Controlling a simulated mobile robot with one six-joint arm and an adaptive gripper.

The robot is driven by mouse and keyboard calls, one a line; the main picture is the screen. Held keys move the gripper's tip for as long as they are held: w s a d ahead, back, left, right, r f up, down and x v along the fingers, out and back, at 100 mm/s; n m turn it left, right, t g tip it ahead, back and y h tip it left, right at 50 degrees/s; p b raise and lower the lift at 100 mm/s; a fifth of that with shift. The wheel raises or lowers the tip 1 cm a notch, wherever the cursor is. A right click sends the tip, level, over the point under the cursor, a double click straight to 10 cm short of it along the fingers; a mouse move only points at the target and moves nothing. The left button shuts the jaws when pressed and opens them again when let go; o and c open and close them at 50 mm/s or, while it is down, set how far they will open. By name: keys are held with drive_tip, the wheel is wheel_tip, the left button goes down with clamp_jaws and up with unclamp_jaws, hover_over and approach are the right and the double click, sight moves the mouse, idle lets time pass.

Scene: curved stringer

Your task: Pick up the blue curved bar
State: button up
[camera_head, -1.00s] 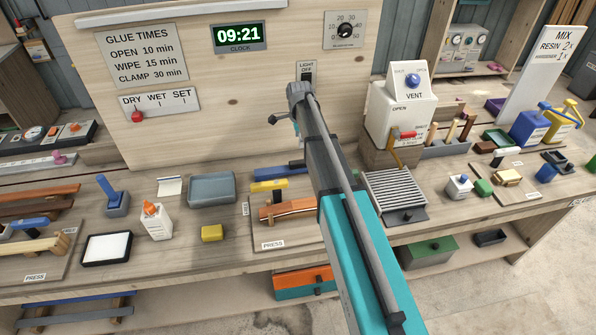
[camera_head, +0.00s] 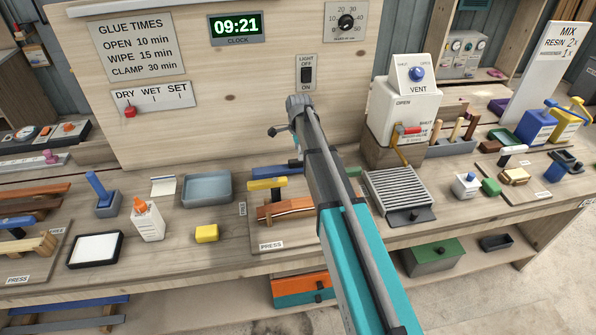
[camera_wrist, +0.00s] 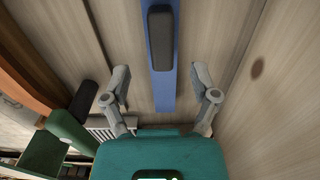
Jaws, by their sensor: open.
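The blue bar (camera_wrist: 162,95) runs lengthwise up the middle of the wrist view, with a dark grey pad (camera_wrist: 161,40) on it. What is probably the same bar (camera_head: 270,173) shows at the back of the bench in the head view, behind a yellow-topped clamp. Its curve cannot be made out. My gripper (camera_wrist: 160,75) is open in the wrist view, one finger on each side of the bar, with gaps between fingers and bar. Its height over the bar is unclear. In the head view my arm hides most of the gripper.
The upright board (camera_head: 230,110) stands close behind. The yellow clamp (camera_head: 267,184) and a brown curved piece (camera_head: 290,208) lie in front. A grey tray (camera_head: 207,190) is to the left, a slatted grille (camera_head: 398,192) and vent box (camera_head: 398,110) to the right.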

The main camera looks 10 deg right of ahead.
sight(298, 162)
drive_tip(key=shift+f, duration=0.2)
idle(0.3)
drive_tip(key=shift+w+a+f+b, duration=0.1)
drive_tip(key=shift+f+b, duration=1.15)
drive_tip(key=shift+b, duration=0.05)
drive_tip(key=shift+a+f+b, duration=0.1)
drive_tip(key=shift+f+b, duration=1.1)
drive_tip(key=shift+b, duration=0.1)
clamp_jaws()
